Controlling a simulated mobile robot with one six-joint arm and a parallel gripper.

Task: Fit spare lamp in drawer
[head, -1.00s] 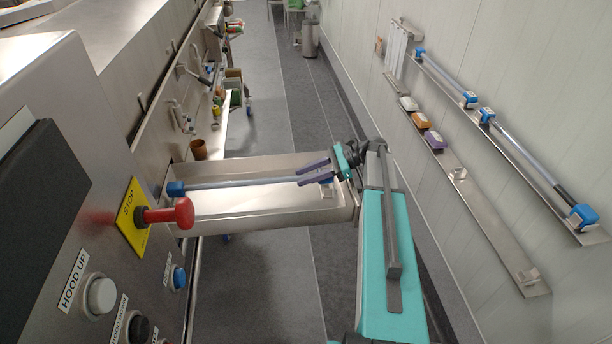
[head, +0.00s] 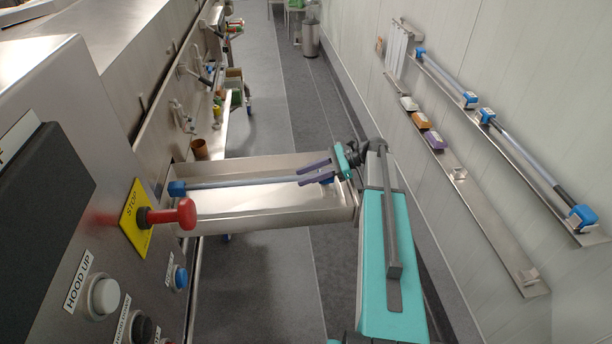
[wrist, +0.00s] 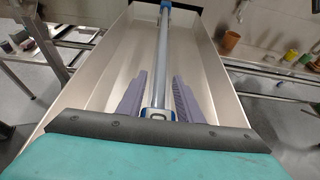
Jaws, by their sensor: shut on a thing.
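The drawer (head: 270,218) is an open, long metal tray pulled out to the right of the machine. A spare lamp (head: 235,183), a pale tube with blue end caps, lies lengthwise over it, in line with its long sides. My gripper (head: 316,172) has purple fingers and is shut on the lamp near its right end cap. In the wrist view the lamp (wrist: 163,45) runs away from me between the drawer's two side walls, with the fingers (wrist: 158,98) on either side of its near cap. I cannot tell whether the lamp touches the drawer's floor.
A red stop knob (head: 187,213) juts out from the control panel at left. Wall racks (head: 505,150) at right hold two more blue-capped tubes and several small coloured blocks (head: 421,121). A brown cup (head: 199,149) stands behind the drawer. The floor aisle is clear.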

